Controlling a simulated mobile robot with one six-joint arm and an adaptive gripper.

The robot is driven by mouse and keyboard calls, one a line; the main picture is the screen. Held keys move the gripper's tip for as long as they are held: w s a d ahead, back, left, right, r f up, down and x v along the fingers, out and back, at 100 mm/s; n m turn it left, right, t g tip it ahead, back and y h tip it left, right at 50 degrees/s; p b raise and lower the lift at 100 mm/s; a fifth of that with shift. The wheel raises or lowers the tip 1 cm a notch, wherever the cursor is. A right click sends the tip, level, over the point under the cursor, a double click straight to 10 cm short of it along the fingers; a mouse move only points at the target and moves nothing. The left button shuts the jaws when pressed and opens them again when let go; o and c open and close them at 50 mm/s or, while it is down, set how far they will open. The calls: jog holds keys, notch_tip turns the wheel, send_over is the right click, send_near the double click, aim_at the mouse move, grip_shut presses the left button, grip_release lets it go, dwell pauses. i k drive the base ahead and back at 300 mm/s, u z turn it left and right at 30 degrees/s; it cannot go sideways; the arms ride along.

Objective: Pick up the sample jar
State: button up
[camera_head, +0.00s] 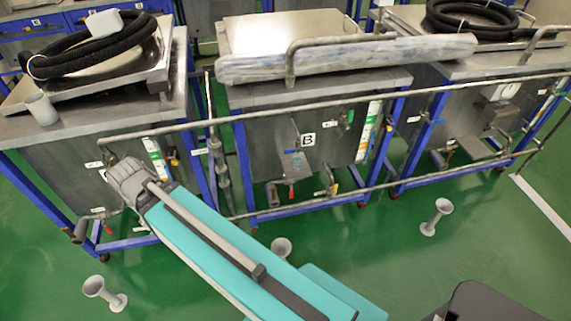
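A small grey cup-shaped jar (41,108) stands on the front left part of the left tank's metal top. It looks like the sample jar, and its open mouth faces up. It is upright or slightly tilted; I cannot tell which. Nothing is touching it from above.
The left tank top (100,127) also holds a coiled black hose (85,52). A middle tank (300,95) and a right tank (500,68) stand beside it. A long teal body (225,250) with a grey end crosses the foreground. Grey flared pieces (105,293) stand on the green floor.

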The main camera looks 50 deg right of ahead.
aim_at(297, 163)
jog(key=u, duration=1.6)
jog(key=k, duration=1.45)
jog(key=z, duration=1.1)
